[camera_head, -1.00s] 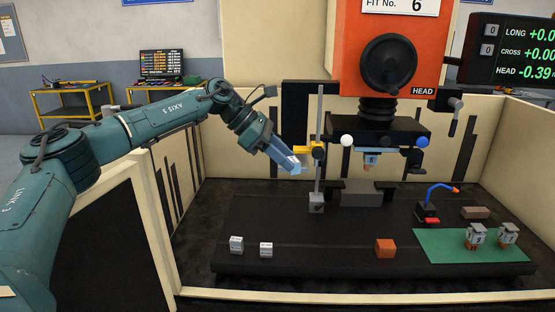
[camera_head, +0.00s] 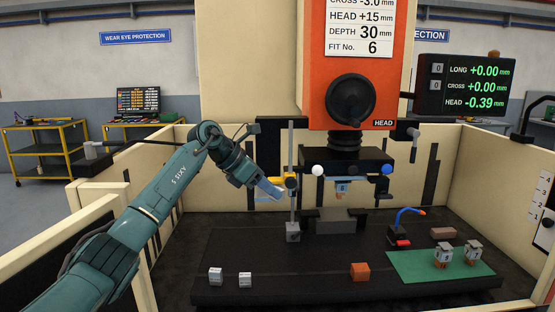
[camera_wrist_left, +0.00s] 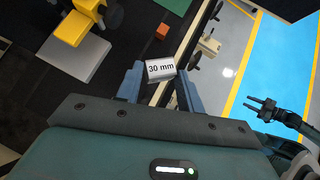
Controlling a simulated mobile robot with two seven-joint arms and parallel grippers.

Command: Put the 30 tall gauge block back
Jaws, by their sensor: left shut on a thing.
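My left gripper (camera_head: 275,191) is shut, with its bluish fingers angled down to the right, close to the yellow clamp on the upright stand. In the left wrist view its fingers (camera_wrist_left: 160,84) hold the 30 mm gauge block (camera_wrist_left: 160,69), a pale block with its label facing the camera. In the head view I cannot make out this block. Two other pale labelled blocks stand at the front left of the dark table, a left one (camera_head: 215,276) and a right one (camera_head: 245,279); their labels are too small to read.
The stand's yellow clamp (camera_head: 290,181) is beside the left fingers. The machine head (camera_head: 346,160) hangs right of it. An orange block (camera_head: 360,271) sits at the front; a green mat (camera_head: 415,266) lies at the right. The table's front middle is mostly clear.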

